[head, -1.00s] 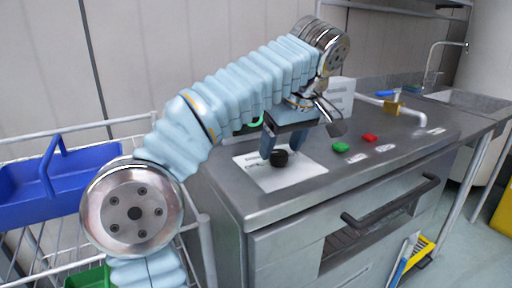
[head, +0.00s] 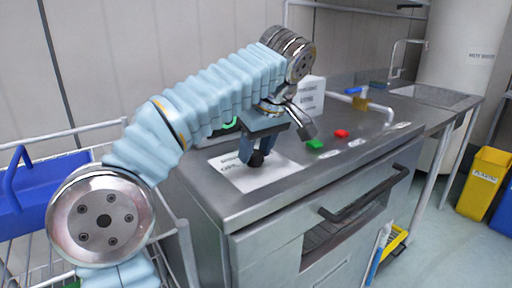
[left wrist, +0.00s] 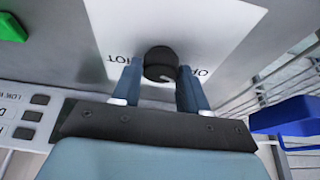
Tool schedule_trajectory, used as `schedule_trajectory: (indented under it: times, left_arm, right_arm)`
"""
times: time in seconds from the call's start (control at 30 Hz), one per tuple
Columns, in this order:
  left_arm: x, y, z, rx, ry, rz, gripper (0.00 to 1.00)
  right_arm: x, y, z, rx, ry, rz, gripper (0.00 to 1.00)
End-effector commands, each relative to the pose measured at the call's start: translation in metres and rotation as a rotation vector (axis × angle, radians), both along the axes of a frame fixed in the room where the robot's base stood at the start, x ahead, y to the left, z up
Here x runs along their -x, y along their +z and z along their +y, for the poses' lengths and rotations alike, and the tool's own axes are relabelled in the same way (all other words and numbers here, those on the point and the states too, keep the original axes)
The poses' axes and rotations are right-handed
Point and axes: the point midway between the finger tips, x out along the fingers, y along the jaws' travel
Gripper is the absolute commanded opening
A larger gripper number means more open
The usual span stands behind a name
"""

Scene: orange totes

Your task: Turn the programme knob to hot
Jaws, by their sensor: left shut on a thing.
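The black programme knob (head: 256,158) stands on a white label plate (head: 284,171) at the left of the steel counter. My left gripper (head: 257,149) comes down over it, one finger on each side, shut on it. In the left wrist view the knob (left wrist: 160,60) sits between the blue fingers of my left gripper (left wrist: 160,80), with a pale mark on its near edge. Upside-down lettering that looks like HOT lies left of it, and partly hidden lettering lies to its right. My right gripper is in neither view.
A green button (head: 315,144) and a red button (head: 341,133) lie right of the plate. Behind are a white sign (head: 311,95) and a tap with a blue lever (head: 355,91). A dark handle (head: 365,195) juts from the front. A blue basket (head: 18,205) stands left.

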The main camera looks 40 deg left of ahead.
Motion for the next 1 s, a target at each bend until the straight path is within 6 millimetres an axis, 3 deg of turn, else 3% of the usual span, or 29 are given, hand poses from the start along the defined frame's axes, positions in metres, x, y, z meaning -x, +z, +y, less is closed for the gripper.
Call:
schedule_trajectory:
  times: [0.37, 1.0]
  left_arm:
    - [0.0017, 0.0007, 0.0006, 0.0, -0.166, -0.002, 0.13]
    - [0.0041, 0.0008, 0.0033, -0.001, -0.763, -0.003, 0.13]
  right_arm:
    - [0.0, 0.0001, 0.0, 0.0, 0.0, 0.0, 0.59]
    - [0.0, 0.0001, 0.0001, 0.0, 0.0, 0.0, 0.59]
